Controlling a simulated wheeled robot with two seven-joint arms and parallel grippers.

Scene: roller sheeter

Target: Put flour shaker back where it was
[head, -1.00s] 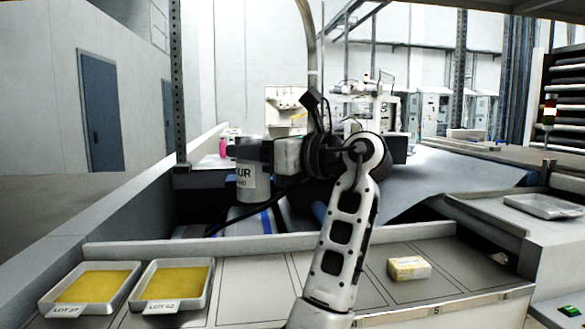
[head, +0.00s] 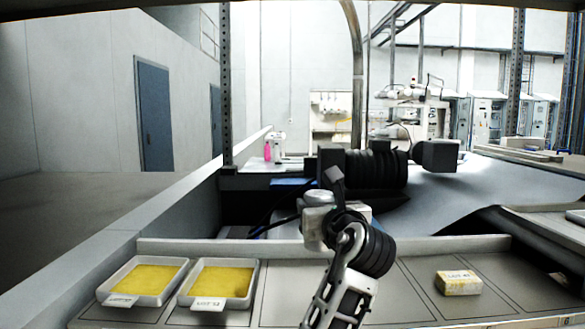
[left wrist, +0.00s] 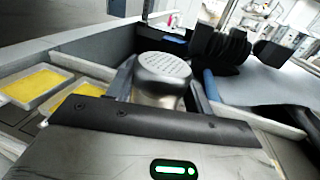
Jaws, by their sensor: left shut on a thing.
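The flour shaker (left wrist: 163,72) shows in the left wrist view as a silver canister with a round, perforated lid. It is upright or nearly so, between the two fingers of my left gripper (left wrist: 163,88), which is shut on it. In the head view my left gripper (head: 318,212) is at the middle, over the far edge of the counter. Its fingertips are hidden there, and I cannot make out the shaker's label. I cannot tell which spot the shaker came from. My right gripper is not in view.
Two trays of yellow filling (head: 145,280) (head: 218,283) sit on the counter at left. Counter panels between are clear. A pink bottle (head: 267,152) stands farther back.

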